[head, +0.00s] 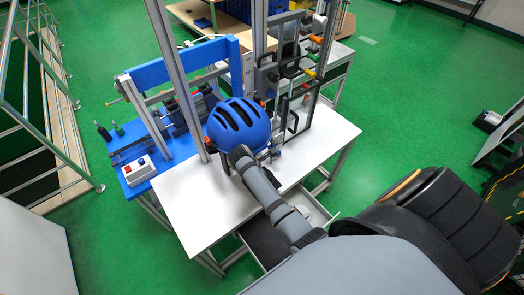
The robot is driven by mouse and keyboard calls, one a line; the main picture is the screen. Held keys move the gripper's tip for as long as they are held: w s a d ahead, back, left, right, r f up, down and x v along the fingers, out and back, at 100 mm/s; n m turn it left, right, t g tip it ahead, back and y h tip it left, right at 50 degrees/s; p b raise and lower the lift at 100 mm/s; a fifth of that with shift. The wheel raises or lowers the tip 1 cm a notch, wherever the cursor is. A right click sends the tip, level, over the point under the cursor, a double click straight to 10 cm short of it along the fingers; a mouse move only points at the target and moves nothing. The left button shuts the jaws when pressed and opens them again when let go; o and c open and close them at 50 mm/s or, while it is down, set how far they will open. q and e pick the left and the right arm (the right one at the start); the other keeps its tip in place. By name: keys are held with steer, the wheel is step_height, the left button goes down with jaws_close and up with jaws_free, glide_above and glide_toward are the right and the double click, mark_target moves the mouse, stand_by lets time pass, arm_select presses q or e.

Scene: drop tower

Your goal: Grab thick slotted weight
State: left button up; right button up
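I cannot make out a thick slotted weight in the head view; it is hidden or too small to tell. A grey arm of mine, which I take to be the right one, reaches from the lower right over the white table (185,205). Its far end (240,155) is at the lower edge of a blue helmet (238,122) on the drop tower. Whether it touches the helmet is unclear. The fingers there cannot be made out, so their opening does not show. My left gripper is not in view.
Tall aluminium posts (182,75) rise behind the helmet. A clear-fronted frame with dark handles (292,122) stands to the right. An open drawer (318,210) sticks out below the table. A blue bench with a control box (138,171) is at the left. The table's left front is clear.

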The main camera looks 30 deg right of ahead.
steer(key=shift+s, duration=0.1)
jaws_close()
stand_by(0.4)
